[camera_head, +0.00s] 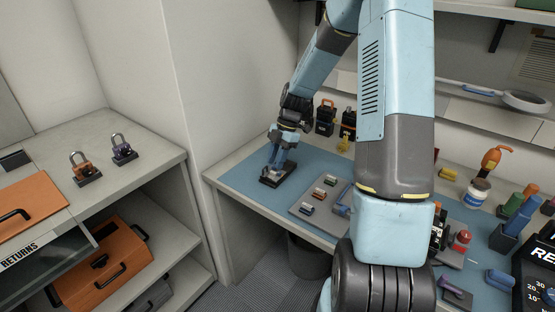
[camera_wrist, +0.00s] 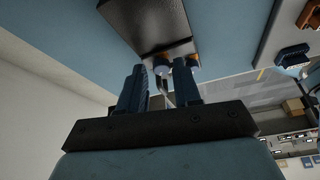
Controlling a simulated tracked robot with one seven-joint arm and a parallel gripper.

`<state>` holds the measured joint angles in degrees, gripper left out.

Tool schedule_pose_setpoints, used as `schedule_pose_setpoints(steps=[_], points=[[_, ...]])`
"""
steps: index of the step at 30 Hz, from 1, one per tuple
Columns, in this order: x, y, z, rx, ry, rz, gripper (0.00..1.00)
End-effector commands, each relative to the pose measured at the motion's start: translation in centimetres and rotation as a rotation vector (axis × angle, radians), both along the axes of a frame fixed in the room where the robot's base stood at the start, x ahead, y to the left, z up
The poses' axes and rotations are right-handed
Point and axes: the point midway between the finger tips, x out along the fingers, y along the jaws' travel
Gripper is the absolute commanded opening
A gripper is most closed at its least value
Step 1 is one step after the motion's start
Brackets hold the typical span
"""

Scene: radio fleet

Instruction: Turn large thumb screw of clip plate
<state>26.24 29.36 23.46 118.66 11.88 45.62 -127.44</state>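The clip plate is a small dark block (camera_head: 277,175) at the left end of the blue mat in the head view. It fills the top middle of the wrist view as a dark textured plate (camera_wrist: 150,22). My gripper (camera_head: 277,160) points down at it. In the wrist view its two blue fingers (camera_wrist: 162,72) stand apart at the plate's near edge. Another brass-coloured bit (camera_wrist: 193,60) shows beside the right fingertip. The fingers partly hide both, and contact is unclear.
A grey tray (camera_head: 306,212) with small coloured connectors lies right of the plate. Black and orange devices (camera_head: 326,117) stand behind. My arm hides the middle of the bench. Two padlock-like pieces (camera_head: 82,168) stand on the left counter.

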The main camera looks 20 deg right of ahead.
Motion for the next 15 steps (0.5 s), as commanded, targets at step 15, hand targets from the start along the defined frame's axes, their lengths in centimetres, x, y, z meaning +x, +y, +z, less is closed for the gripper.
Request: schedule_pose_setpoints(steps=[15], points=[[-0.04,0.11,-0.29,-0.001,-0.001,0.0,0.16]])
